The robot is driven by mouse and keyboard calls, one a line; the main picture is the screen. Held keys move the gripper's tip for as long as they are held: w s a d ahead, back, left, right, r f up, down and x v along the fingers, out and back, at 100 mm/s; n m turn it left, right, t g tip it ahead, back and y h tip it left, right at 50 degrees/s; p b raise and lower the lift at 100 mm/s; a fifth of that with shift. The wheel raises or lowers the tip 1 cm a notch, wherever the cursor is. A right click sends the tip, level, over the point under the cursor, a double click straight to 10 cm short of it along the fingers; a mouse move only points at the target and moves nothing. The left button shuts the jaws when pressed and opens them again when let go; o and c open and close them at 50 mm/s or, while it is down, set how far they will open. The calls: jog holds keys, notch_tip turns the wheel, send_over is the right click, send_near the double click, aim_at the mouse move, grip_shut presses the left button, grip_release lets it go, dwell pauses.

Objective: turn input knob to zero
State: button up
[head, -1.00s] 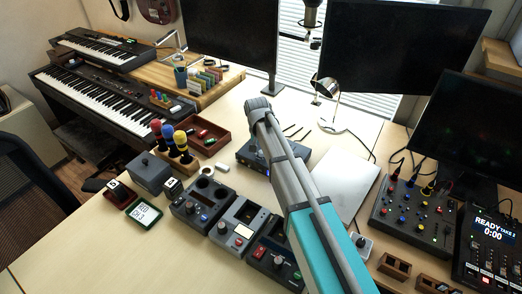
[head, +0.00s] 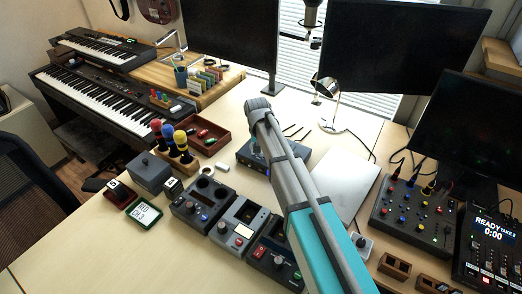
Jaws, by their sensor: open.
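A dark blue-grey box (head: 244,155), which looks like an audio interface, lies on the desk behind my arm. My arm covers much of it, and I cannot make out an input knob or its setting on it. I cannot tell which knob is the input knob. My arm reaches from the lower right up to the middle. My gripper is hidden behind or below the arm's far end, and I cannot see its fingers.
A silver laptop (head: 352,190) lies right of my arm, and a mixer (head: 414,215) with cables stands farther right. A rack with coloured handles (head: 180,160) and a red-brown tray (head: 207,137) stand left. The desk's front left is clear.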

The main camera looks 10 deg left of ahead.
jog(key=shift+m, duration=0.4)
jog(key=shift+w+m, duration=0.1)
jog(key=shift+m, duration=1.1)
notch_tip(320, 180, up, 14)
jog(key=a+p, duration=0.1)
jog(key=p, duration=1.3)
jog(key=shift+n+y, duration=0.3)
jog(key=s+d+f+b, duration=0.3)
jog(key=d, duration=0.6)
jog(key=s+d+f+b, duration=0.4)
jog(key=d, duration=0.6)
jog(key=s+d+f+b, duration=0.4)
jog(key=d, duration=0.6)
jog(key=shift+s+d, duration=0.2)
jog(key=shift+s, duration=0.05)
jog(key=s+d+r+p, duration=0.5)
jog(key=r+p, duration=0.1)
jog(key=shift+d+r+p, duration=0.35)
jog(key=shift+r+p, duration=0.05)
